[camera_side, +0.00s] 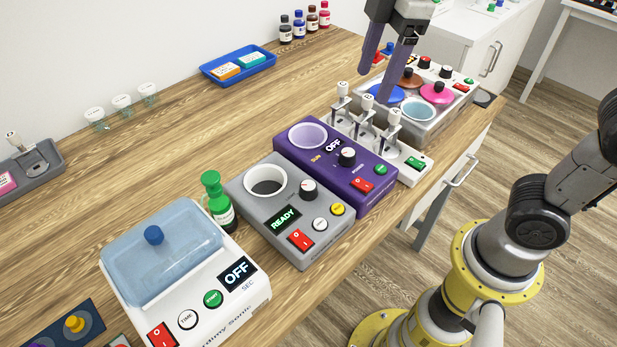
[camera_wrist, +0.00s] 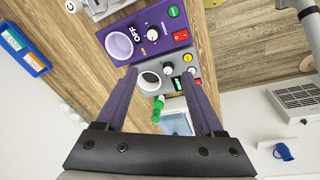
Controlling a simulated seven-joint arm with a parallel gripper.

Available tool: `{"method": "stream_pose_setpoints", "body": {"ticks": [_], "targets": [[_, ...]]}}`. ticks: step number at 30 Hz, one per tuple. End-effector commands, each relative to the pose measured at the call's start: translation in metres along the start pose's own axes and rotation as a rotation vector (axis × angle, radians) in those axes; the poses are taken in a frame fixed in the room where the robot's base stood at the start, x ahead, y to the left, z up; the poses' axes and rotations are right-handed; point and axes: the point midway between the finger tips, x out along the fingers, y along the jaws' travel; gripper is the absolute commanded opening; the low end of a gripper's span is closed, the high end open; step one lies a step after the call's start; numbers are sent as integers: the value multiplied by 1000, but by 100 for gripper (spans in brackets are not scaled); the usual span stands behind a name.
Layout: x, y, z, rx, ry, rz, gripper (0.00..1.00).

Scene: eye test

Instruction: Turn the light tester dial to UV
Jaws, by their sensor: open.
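I cannot confirm from a label that this box is the light tester. In the wrist view the purple box (camera_wrist: 135,51) and its dial (camera_wrist: 152,34) are beyond the fingertips. My gripper (camera_side: 379,84) is open and empty, in the air near the back right of the bench. Its purple fingers are apart in the wrist view (camera_wrist: 160,72).
A grey READY box (camera_side: 265,217) with a similar dial, a green bottle (camera_side: 217,200) and a white box with a blue lid (camera_side: 165,255) stand nearer. A white rack (camera_side: 370,130) of upright white-topped tools and a multi-well unit (camera_side: 435,120) stand beyond. A blue tray (camera_side: 237,67) lies behind.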

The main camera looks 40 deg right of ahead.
Motion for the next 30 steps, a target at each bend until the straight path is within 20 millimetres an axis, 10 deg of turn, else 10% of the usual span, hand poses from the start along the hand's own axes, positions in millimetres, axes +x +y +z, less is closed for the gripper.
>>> {"method": "stream_pose_setpoints", "body": {"ticks": [10, 30], "targets": [[60, 2, -91, -247, -99, -150, 70], [154, -20, -84, -272, -121, -174, 70]]}}
